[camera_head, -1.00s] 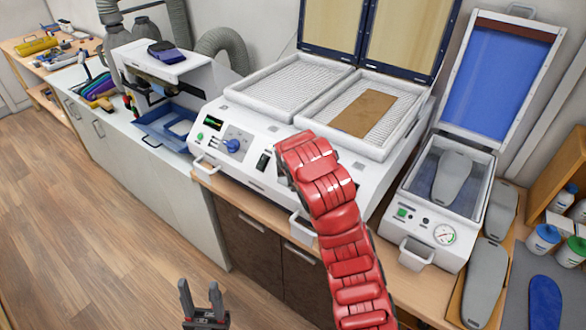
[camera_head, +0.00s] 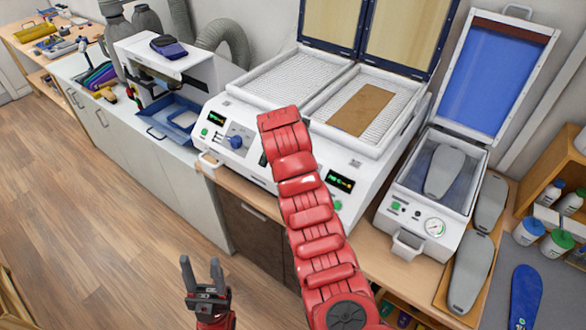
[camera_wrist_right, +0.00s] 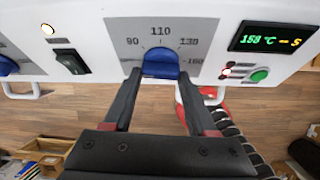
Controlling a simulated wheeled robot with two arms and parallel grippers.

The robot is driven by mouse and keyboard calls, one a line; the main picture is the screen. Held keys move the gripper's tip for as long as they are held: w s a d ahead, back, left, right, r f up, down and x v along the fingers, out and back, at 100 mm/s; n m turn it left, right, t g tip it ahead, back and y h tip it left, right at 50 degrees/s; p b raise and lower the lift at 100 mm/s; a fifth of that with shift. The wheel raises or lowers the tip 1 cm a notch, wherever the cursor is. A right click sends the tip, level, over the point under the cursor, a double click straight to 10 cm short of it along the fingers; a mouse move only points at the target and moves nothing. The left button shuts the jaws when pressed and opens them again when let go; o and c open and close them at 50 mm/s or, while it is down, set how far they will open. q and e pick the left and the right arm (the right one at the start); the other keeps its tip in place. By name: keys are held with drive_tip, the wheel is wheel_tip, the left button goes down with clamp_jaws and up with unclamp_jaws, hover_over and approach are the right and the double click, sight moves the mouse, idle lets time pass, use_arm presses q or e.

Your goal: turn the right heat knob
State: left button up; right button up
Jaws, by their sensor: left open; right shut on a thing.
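The right heat knob (camera_wrist_right: 160,66) is blue and sits in a grey dial plate with numbers from 90 to 160 on the white heater's front. In the right wrist view my right gripper (camera_wrist_right: 154,78) has a dark finger on each side of the knob, shut on it. In the head view my red right arm hides this knob and the right gripper. The left heat knob (camera_head: 236,141) shows in the head view, left of my arm. My left gripper (camera_head: 201,266) is open and empty, low in front of the cabinets.
The heater's right display (camera_wrist_right: 271,39) reads about 158 °C, above a green button (camera_wrist_right: 259,76). A black switch (camera_wrist_right: 72,63) lies left of the dial. A brown sheet (camera_head: 361,109) lies on the right heater bed. A vacuum press (camera_head: 425,222) stands to the right.

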drive_tip(key=shift+n+p, duration=0.3)
drive_tip(key=shift+n, duration=0.2)
drive_tip(key=shift+h, duration=0.3)
drive_tip(key=o, duration=1.4)
drive_tip(key=shift+c, duration=0.2)
drive_tip(key=shift+a+r, duration=0.1)
drive_tip(key=shift+r, duration=0.4)
drive_tip(key=b+v, duration=0.3)
drive_tip(key=v, duration=1.3)
drive_tip(key=shift+r, duration=0.15)
